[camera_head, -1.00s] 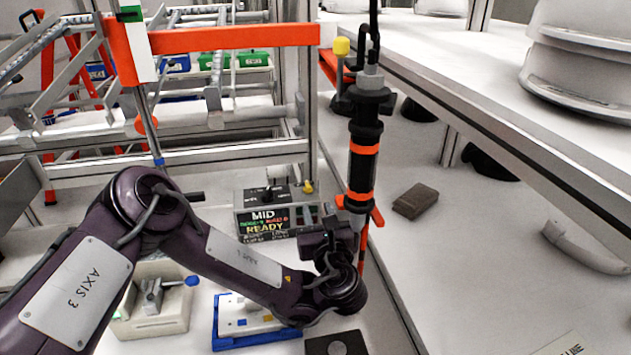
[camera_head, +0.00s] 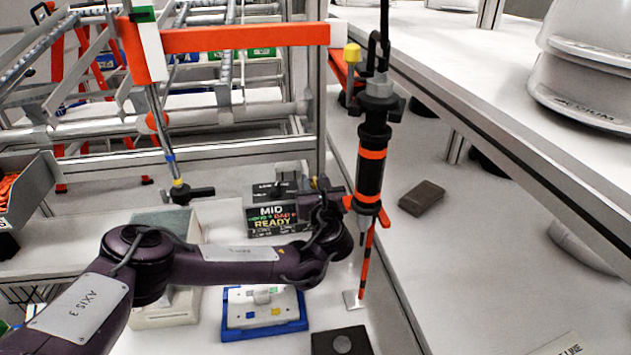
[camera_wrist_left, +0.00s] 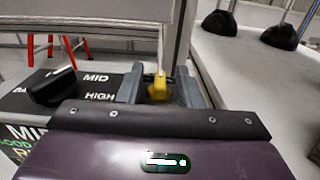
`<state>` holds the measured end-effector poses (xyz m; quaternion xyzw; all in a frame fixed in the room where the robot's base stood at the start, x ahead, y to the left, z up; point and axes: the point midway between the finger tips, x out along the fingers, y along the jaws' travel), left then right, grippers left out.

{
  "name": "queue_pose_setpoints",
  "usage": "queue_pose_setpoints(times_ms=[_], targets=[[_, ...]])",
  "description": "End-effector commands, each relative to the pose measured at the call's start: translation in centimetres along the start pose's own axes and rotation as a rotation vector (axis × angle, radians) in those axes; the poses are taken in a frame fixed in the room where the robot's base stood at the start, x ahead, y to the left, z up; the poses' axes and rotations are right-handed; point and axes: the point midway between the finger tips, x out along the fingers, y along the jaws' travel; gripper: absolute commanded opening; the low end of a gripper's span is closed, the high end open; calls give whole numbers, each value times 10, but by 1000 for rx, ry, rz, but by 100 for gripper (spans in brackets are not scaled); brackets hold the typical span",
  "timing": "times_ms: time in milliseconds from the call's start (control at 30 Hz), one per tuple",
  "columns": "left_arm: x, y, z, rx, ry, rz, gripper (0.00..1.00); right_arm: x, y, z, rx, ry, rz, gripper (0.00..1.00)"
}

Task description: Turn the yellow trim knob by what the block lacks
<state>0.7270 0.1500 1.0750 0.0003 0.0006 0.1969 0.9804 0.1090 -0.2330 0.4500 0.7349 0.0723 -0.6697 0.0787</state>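A yellow knob (camera_wrist_left: 157,88) shows in the wrist view between my left gripper's two fingers. There are gaps on both sides, so it does not look gripped; I cannot tell how deep it sits between them. My left gripper (camera_head: 322,190) is over the right end of a dark control box (camera_head: 272,220) and hides the knob in the head view. The box display reads MID and READY. In the wrist view the box top (camera_wrist_left: 95,95) has a black selector knob (camera_wrist_left: 50,87) and labels MID and HIGH. My right gripper is not in view.
A hanging black and orange tool (camera_head: 371,165) is close right of the gripper. A white plate in a blue tray (camera_head: 262,333), a dark block with a round disc (camera_head: 341,343) and a frame post (camera_head: 308,100) are nearby. A brown block (camera_head: 422,198) lies on the right bench.

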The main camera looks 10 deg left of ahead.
Motion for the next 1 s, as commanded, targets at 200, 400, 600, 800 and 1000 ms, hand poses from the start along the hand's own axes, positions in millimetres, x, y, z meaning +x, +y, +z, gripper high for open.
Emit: queue_pose_setpoints(times_ms=[200, 400, 600, 800, 1000], targets=[[0, 0, 0, 0, 0, 0, 27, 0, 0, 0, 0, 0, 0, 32], [0, 0, 0, -1, -1, 0, 0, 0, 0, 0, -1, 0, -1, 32], [0, -1, 0, -1, -2, 10, 0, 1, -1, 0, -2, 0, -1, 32], [0, -1, 1, -1, -4, 79, 0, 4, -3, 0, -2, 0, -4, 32], [0, -2, 1, -3, -5, 217, 0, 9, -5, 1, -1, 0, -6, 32]])
